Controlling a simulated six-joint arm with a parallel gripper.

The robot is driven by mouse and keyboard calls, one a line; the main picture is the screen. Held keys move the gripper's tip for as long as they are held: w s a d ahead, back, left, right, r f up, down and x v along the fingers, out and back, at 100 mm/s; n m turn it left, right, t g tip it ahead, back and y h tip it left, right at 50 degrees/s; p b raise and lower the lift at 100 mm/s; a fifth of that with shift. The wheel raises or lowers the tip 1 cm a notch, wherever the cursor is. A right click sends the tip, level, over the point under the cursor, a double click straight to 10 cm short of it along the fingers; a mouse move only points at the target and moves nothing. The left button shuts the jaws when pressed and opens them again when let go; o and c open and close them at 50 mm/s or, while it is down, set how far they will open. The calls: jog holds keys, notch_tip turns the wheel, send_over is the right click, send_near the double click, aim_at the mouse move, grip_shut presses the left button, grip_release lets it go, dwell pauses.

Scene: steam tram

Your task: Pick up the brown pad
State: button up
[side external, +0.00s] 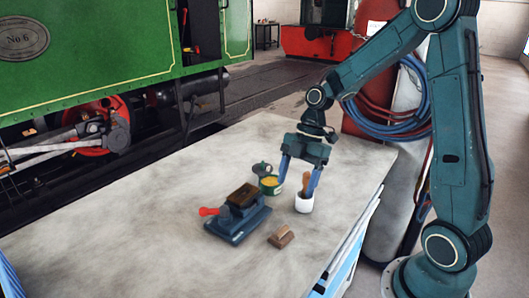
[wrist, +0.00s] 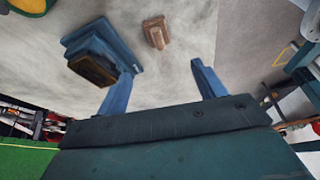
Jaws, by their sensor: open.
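A dark brown, block-shaped pad (side external: 243,195) sits on top of a blue metal device (side external: 236,226) with a red handle, on the grey table. It also shows in the wrist view (wrist: 92,69), upper left, beside the left finger. A lighter brown wooden block with a raised grip (side external: 281,237) lies alone on the table in front of the device, also in the wrist view (wrist: 156,33). My gripper (side external: 296,188) is open, its fingers pointing down, behind and to the right of the device. Nothing shows between the fingers in the wrist view (wrist: 163,66).
A white cup (side external: 304,204) holding a brown-handled tool stands close to my right finger. An open tin with yellow contents (side external: 270,186) stands close to the left finger. The table (side external: 130,225) is clear at left and front. A green engine (side external: 110,45) stands behind it.

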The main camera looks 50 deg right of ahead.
aim_at(282, 228)
jog(key=shift+w+d+f+n, duration=0.2)
jog(key=shift+f+n, duration=0.1)
jog(key=shift+f, duration=0.2)
jog(key=shift+f, duration=0.1)
jog(key=shift+x, duration=4.2)
jog(key=shift+s+a, duration=0.1)
jog(key=shift+a, duration=0.05)
jog(key=shift+x, duration=2.55)
jog(key=shift+c, duration=0.2)
jog(key=c, duration=1)
